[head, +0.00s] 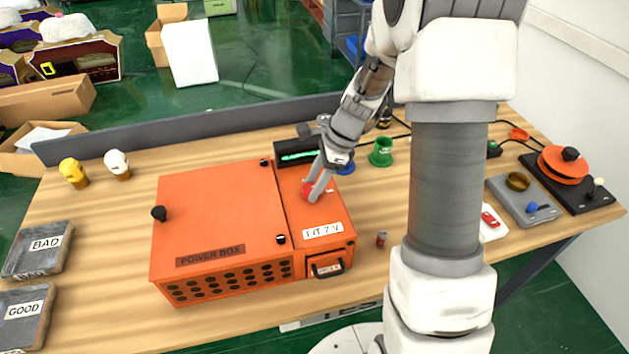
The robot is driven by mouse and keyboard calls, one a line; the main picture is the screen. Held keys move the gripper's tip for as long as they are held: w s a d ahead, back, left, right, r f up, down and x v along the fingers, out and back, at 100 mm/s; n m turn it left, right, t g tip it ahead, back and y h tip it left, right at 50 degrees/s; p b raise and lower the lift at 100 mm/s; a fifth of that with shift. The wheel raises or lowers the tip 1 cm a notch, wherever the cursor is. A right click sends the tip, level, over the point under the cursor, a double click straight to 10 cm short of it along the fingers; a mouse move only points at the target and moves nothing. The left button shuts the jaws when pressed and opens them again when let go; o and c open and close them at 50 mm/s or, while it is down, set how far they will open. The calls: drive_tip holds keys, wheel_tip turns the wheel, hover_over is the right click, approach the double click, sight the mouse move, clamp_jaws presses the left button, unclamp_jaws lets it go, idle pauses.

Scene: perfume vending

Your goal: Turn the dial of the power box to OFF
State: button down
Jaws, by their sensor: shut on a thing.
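The orange power box (215,215) stands on the wooden table, its lid shut, with a "POWER BOX" label at the front. A narrower panel on its right side carries a white label (323,231). The red dial (307,190) sits on top of this panel and is partly covered by my fingers. My gripper (312,193) reaches down from the upper right and is shut on the dial. The dial's pointer and any OFF marking are hidden or too small to read.
A black display (297,153) with green marks stands behind the box. A green cup (381,152) is to its right, and a small red can (382,239) lies near the front right. Trays marked BAD (38,249) and GOOD (24,315) are at left.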

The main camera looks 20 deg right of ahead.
drive_tip(key=n, duration=0.2)
drive_tip(key=n+g+p, duration=0.1)
drive_tip(key=shift+w+r+n, duration=0.1)
drive_tip(key=shift+w+n, duration=0.1)
drive_tip(key=shift+n, duration=0.2)
drive_tip(key=n+g, duration=0.1)
drive_tip(key=n, duration=0.2)
drive_tip(key=shift+w+a+n+g+h, duration=0.1)
drive_tip(key=shift+w+n+g+h, duration=0.05)
drive_tip(key=shift+n+g+h, duration=0.2)
drive_tip(key=n+g+h+p, duration=0.1)
drive_tip(key=n, duration=0.3)
drive_tip(key=shift+w+a, duration=0.1)
drive_tip(key=shift+w, duration=0.05)
drive_tip(key=shift+a+n+g+h, duration=0.1)
drive_tip(key=shift+n+g+h, duration=0.4)
drive_tip(key=shift+n, duration=1.15)
drive_tip(key=shift+c, duration=1.5)
unclamp_jaws()
